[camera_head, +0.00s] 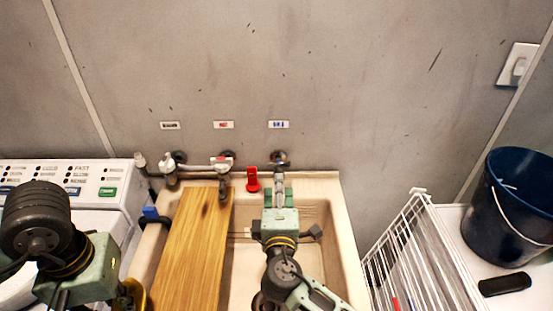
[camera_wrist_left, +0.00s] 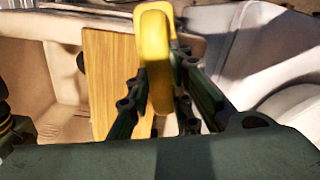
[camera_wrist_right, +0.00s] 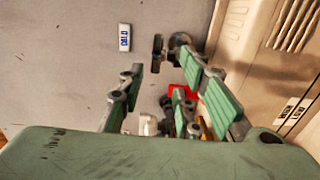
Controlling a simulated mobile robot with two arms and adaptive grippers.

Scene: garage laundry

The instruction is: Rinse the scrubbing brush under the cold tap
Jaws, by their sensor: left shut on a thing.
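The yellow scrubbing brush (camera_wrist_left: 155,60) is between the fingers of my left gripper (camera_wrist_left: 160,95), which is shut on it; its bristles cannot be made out. In the head view only a yellow bit (camera_head: 135,295) shows at the lower left, beside the board. The cold tap (camera_head: 280,160) is on the wall above the right part of the sink (camera_head: 325,184), under a blue label (camera_head: 278,125). My right gripper (camera_head: 278,195) is at the tap's front, its fingers spread apart either side of it. Whether they touch the tap cannot be told.
A wooden board (camera_head: 190,250) lies across the sink's left part. A red item (camera_head: 252,180) stands on the back ledge beside my right gripper. The hot tap (camera_head: 222,163) is left of it. A washing machine (camera_head: 85,180), white wire rack (camera_head: 425,260) and dark bucket (camera_head: 510,215) flank the sink.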

